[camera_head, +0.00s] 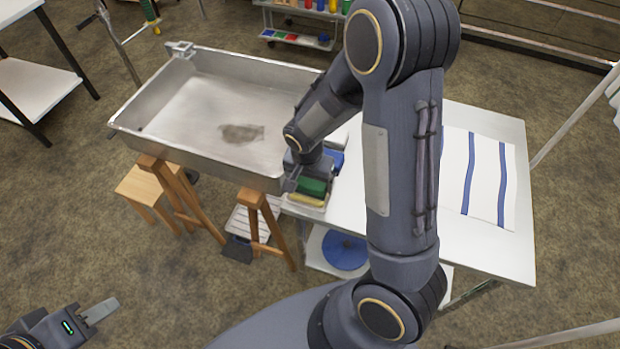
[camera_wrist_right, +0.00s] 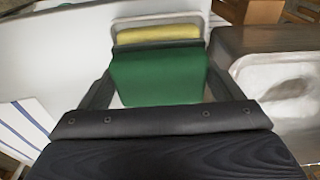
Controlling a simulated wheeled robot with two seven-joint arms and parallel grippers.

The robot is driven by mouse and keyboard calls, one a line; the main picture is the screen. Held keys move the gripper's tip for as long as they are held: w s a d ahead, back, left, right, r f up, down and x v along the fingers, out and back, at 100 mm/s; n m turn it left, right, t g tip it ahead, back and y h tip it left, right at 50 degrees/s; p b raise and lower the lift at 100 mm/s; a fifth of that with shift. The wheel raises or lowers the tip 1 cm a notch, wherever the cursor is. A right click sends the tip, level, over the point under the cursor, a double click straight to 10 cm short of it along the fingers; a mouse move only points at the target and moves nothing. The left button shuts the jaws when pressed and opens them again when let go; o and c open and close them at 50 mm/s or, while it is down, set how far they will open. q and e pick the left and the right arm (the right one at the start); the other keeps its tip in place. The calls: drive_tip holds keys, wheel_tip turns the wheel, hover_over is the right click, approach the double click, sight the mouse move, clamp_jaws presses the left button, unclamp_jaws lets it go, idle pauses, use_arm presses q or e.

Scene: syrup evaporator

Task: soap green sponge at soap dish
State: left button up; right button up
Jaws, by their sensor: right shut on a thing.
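The green sponge (camera_head: 312,187) is between the fingers of my right gripper (camera_head: 308,182), at the near left corner of the white table. In the right wrist view the green sponge (camera_wrist_right: 157,77) sits between both fingers, and the gripper is shut on it. The soap dish (camera_wrist_right: 202,18) is a pale shallow tray holding a yellow soap bar (camera_wrist_right: 158,33). The sponge is right at the soap; whether they touch is unclear. In the head view the yellow soap (camera_head: 305,200) shows just below the sponge. My left gripper (camera_head: 101,311) is at the bottom left, away from everything; its opening is unclear.
A large metal evaporator pan (camera_head: 190,110) with a brown stain stands left of the right gripper on wooden supports. The white table (camera_head: 490,250) carries a blue-striped white cloth (camera_head: 482,180). A blue thing (camera_head: 337,158) lies beside the gripper. A wooden stool (camera_head: 148,188) stands below the pan.

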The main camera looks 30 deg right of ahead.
drive_tip(key=shift+s+f+b, duration=0.1)
drive_tip(key=shift+f+b, duration=0.5)
drive_tip(key=shift+b, duration=0.05)
idle(1.6)
drive_tip(key=shift+r, duration=0.1)
drive_tip(key=shift+r+p, duration=2.65)
drive_tip(key=shift+r, duration=0.85)
